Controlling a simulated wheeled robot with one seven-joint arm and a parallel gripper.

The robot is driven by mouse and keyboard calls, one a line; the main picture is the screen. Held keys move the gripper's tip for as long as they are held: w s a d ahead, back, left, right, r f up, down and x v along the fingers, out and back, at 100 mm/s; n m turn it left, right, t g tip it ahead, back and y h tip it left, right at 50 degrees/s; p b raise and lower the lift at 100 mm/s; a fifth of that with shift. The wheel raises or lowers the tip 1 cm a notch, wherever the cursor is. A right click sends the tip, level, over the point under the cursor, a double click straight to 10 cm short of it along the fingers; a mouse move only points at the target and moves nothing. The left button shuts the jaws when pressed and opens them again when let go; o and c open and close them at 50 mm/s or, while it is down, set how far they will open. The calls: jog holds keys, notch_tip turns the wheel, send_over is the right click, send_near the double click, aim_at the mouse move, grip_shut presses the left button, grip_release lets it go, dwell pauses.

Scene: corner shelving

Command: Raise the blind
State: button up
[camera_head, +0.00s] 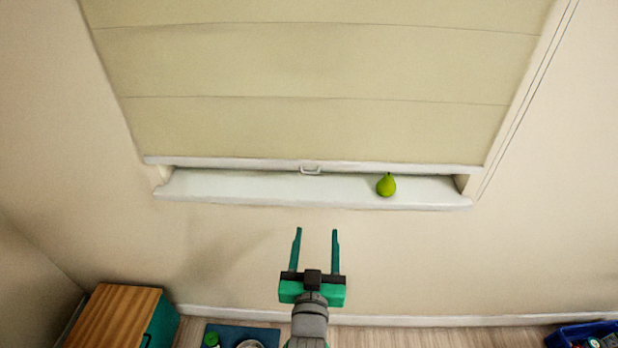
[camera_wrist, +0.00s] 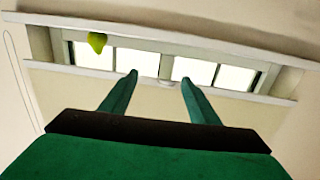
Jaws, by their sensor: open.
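The beige blind (camera_head: 310,70) hangs down over the window, its white bottom bar (camera_head: 230,163) just above the white sill (camera_head: 240,188). A small pale handle (camera_head: 311,169) sits at the middle of the bar. My gripper (camera_head: 317,232) is open and empty, below the sill in the head view, fingers pointing up toward the handle. In the wrist view, the picture appears turned over: the blind (camera_wrist: 90,98) is at the bottom and the handle (camera_wrist: 166,83) shows between the fingertips (camera_wrist: 159,78), apparently beyond them. I see no contact.
A green pear (camera_head: 386,186) stands on the sill, right of the handle; it also shows in the wrist view (camera_wrist: 97,41). A thin cord loop (camera_head: 530,95) hangs right of the window. A wood-topped cabinet (camera_head: 112,318) and blue bin (camera_head: 572,333) are low. The wall around my gripper is clear.

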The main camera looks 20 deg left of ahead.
send_near(309, 177)
jog(key=shift+y, duration=0.4)
jog(key=x, duration=1)
jog(key=shift+w+d+f, duration=0.15)
jog(key=shift+d+f, duration=0.05)
jog(key=shift+f, duration=0.05)
